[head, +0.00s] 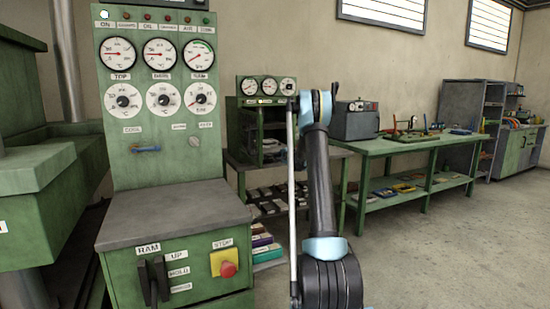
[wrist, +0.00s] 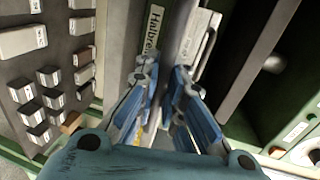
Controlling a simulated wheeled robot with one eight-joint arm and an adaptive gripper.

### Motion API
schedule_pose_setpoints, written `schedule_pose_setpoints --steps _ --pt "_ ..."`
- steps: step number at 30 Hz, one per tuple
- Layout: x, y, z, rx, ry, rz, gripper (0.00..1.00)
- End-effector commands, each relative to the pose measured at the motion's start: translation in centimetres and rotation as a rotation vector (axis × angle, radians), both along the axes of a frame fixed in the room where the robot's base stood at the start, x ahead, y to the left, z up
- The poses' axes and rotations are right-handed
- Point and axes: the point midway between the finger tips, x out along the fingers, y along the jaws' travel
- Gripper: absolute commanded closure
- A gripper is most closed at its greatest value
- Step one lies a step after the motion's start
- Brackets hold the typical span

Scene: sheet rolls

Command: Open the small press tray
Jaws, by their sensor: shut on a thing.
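The small press (head: 266,88) is a green cabinet with three round gauges on top, at the middle of the head view. Its front has a dark opening, partly hidden behind my arm. In the wrist view, my gripper (wrist: 166,78) has its blue fingers close around a narrow part at the front of the press, apparently the tray's handle. The fingers hide most of that part. A white label reading "Halbren" (wrist: 155,28) and a pale metal strip (wrist: 196,38) lie just beyond the fingertips. My gripper does not show in the head view. How far out the tray stands cannot be told.
A large green control console (head: 160,100) with gauges, a RAM lever and a red stop button stands close at left. A green workbench (head: 385,146) runs to the right. Dark shelving (head: 466,120) stands farther back. Floor at the right is clear.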

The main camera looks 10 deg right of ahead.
Motion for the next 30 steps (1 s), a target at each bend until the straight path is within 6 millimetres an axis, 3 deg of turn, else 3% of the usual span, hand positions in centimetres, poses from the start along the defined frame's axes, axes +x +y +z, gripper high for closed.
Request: schedule_pose_setpoints --steps 6,15,30 --pt "-4.9 -1.6 -0.1 -0.001 0.001 -0.001 1.00" --pt "-9.3 -3.0 -0.1 -0.001 0.001 0.001 1.00" --pt "-10.5 -3.3 -0.1 -0.002 0.001 0.002 1.00"
